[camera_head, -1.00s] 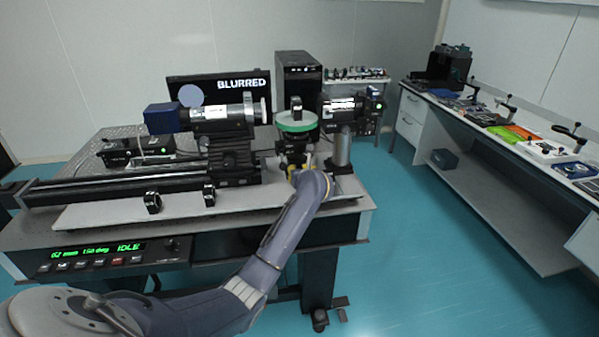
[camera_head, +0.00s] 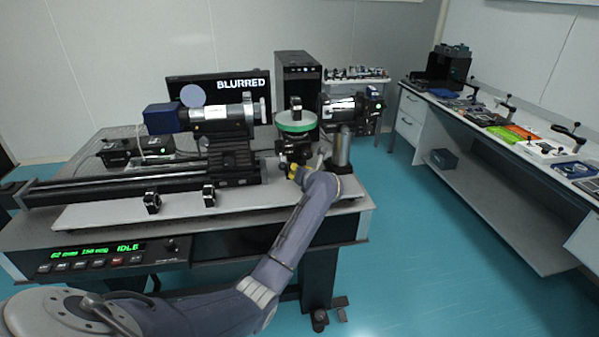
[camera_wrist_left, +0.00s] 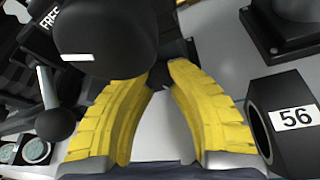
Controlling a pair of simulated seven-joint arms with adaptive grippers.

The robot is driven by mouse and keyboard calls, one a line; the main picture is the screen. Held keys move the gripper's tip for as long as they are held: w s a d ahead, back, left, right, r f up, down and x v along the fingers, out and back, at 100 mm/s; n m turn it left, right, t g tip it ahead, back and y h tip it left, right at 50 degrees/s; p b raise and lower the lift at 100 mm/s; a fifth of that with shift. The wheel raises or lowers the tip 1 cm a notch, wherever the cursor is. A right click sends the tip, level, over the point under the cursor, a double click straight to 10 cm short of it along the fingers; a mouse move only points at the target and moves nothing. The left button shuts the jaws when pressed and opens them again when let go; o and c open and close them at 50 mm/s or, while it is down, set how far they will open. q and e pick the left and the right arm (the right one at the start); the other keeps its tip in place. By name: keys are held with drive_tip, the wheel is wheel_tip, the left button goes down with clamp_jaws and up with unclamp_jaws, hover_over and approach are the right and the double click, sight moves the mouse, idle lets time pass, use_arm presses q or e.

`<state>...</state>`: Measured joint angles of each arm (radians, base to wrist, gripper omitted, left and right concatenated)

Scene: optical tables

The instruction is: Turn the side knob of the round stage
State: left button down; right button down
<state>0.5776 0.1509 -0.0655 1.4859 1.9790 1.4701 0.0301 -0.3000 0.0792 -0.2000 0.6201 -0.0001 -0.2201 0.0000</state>
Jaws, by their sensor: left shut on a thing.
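The round stage (camera_head: 296,122) has a green rim and stands on a dark mount on the optical table, with a small black piece upright on top. My left gripper (camera_head: 288,168) is low in front of the mount. In the left wrist view its yellow fingers (camera_wrist_left: 162,70) close at the tips on a small dark part, the side knob (camera_wrist_left: 158,78). Most of the knob is hidden by the fingers and a large black rounded body (camera_wrist_left: 105,38). A ball-ended lever (camera_wrist_left: 55,122) and a "FREE" label are to the left. My right gripper is out of view.
A block labelled "56" (camera_wrist_left: 292,118) stands close right of the fingers. A metal post (camera_head: 341,150) and camera (camera_head: 350,107) stand right of the stage. The lens tube (camera_head: 218,118) is left. The monitor (camera_head: 220,92) reads "BLURRED"; the front panel (camera_head: 110,258) shows "IDLE".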

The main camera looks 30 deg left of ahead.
use_arm(q)
drive_tip(key=shift+s+f, duration=0.1)
drive_tip(key=shift+f, duration=0.2)
drive_tip(key=c, duration=1.1)
unclamp_jaws()
drive_tip(key=shift+r, duration=0.2)
drive_tip(key=v, duration=1.2)
